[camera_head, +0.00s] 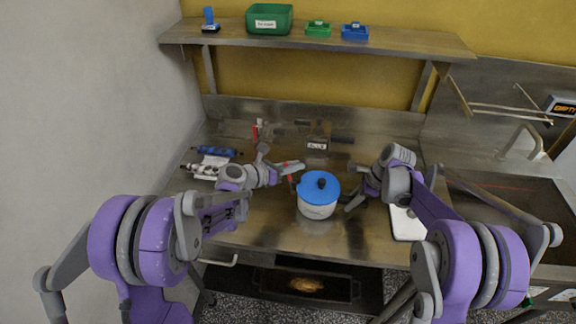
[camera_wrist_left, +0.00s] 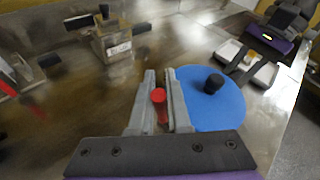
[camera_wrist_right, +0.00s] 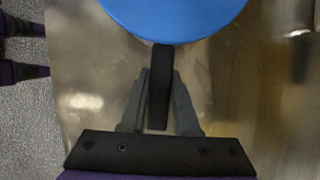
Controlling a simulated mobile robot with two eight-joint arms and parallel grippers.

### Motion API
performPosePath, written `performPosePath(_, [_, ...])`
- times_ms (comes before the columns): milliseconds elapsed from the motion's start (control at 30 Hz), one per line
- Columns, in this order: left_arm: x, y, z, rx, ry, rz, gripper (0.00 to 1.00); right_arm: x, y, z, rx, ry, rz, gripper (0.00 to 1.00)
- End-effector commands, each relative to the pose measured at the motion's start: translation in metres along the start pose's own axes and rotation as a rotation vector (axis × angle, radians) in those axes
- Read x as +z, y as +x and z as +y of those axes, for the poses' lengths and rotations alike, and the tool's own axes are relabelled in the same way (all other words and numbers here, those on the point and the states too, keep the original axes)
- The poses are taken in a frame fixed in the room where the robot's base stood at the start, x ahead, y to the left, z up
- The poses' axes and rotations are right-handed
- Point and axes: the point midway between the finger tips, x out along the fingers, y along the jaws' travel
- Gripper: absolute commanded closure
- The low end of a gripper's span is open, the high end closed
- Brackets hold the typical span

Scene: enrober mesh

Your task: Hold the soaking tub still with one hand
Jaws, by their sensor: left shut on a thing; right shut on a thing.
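The soaking tub (camera_head: 318,211) is a white round pot with a blue lid (camera_head: 319,184) and a black knob, upright on the steel counter. The lid also shows in the left wrist view (camera_wrist_left: 212,100) and the right wrist view (camera_wrist_right: 175,15). My right gripper (camera_head: 349,206) is at the tub's right side, shut on its black side handle (camera_wrist_right: 160,85). My left gripper (camera_head: 299,166) is beside the tub at its upper left, shut on a red-ended thing (camera_wrist_left: 159,97). What that thing is below the red end is hidden.
A small labelled box (camera_head: 318,143) stands behind the tub. Blue and white rolls or tools (camera_head: 212,160) lie at the left. A pale flat tray (camera_head: 406,222) lies at the right, near a sink (camera_head: 500,205). A shelf (camera_head: 330,36) above holds green and blue bins.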

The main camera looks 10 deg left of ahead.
Motion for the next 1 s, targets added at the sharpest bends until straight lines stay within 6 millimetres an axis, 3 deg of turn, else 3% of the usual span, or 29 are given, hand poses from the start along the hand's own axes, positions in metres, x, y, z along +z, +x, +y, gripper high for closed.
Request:
performPosePath(400, [-0.001,0.011,-0.015,0.079,0.156,0.120,1.00,0.001,0.000,0.000,0.001,0.000,-0.002,1.00])
performPosePath(1000, [-0.001,0.013,-0.017,0.093,0.183,0.138,1.00,0.001,0.000,0.000,0.000,-0.001,-0.002,1.00])
